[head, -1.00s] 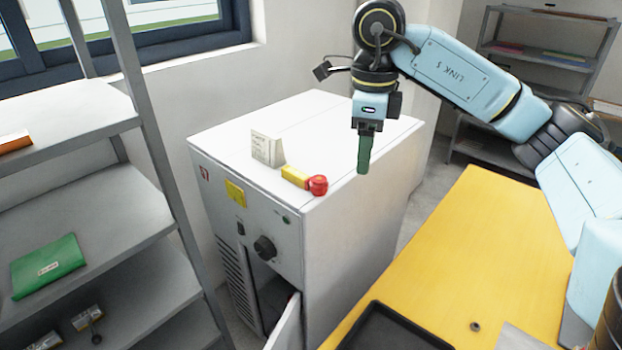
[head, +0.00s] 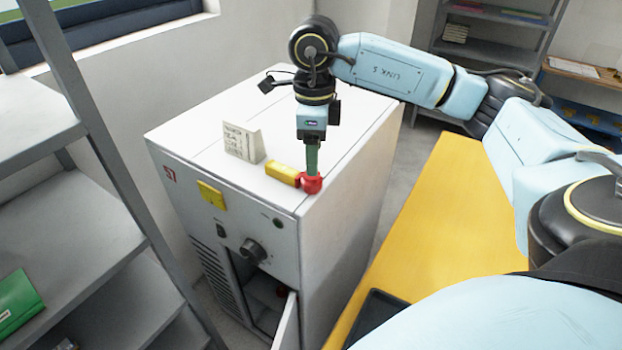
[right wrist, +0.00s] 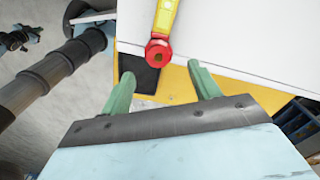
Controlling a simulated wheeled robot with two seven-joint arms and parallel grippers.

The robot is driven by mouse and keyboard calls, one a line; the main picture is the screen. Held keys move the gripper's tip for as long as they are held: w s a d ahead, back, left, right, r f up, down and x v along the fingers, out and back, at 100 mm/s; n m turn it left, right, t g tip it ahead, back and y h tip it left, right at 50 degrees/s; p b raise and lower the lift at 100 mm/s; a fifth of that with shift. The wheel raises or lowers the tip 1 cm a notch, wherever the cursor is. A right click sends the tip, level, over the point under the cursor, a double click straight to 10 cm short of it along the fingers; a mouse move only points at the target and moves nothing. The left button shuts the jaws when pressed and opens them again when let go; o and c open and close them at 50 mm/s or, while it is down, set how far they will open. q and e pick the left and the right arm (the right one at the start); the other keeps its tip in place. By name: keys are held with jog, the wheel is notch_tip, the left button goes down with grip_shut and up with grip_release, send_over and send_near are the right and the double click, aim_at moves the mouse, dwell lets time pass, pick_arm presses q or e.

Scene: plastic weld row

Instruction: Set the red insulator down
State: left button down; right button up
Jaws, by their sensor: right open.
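A piece with a round red end (head: 311,184) and a yellow body (head: 283,173) lies on top of the white cabinet (head: 345,120), near its front right corner. In the right wrist view the red end (right wrist: 158,53) faces my fingers and shows a round hole. My right gripper (head: 313,168) points down, and its green fingers overlap the red end in the head view. In the right wrist view my right gripper (right wrist: 162,86) is open, with nothing between its fingertips; the red end lies just beyond them.
A white folded card (head: 242,142) stands behind the yellow body. The cabinet's front door (head: 286,325) hangs open, with a small reddish thing (head: 280,291) inside, too dim to identify. A yellow bench (head: 425,215) is to the right, a grey shelf (head: 70,215) to the left.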

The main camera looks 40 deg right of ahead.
aim_at(312, 182)
jog(key=shift+w+f, duration=0.1)
jog(key=shift+f, duration=0.15)
jog(key=f+p, duration=0.1)
jog(key=f, duration=0.3)
jog(key=shift+a+f+p, duration=0.1)
jog(key=shift+a+p, duration=0.1)
jog(key=shift+p, duration=0.1)
jog(key=shift+f, duration=0.35)
pick_arm(q)
jog(key=shift+w+r, duration=0.8)
jog(key=shift+w, duration=0.15)
pick_arm(e)
jog(key=c, duration=1.2)
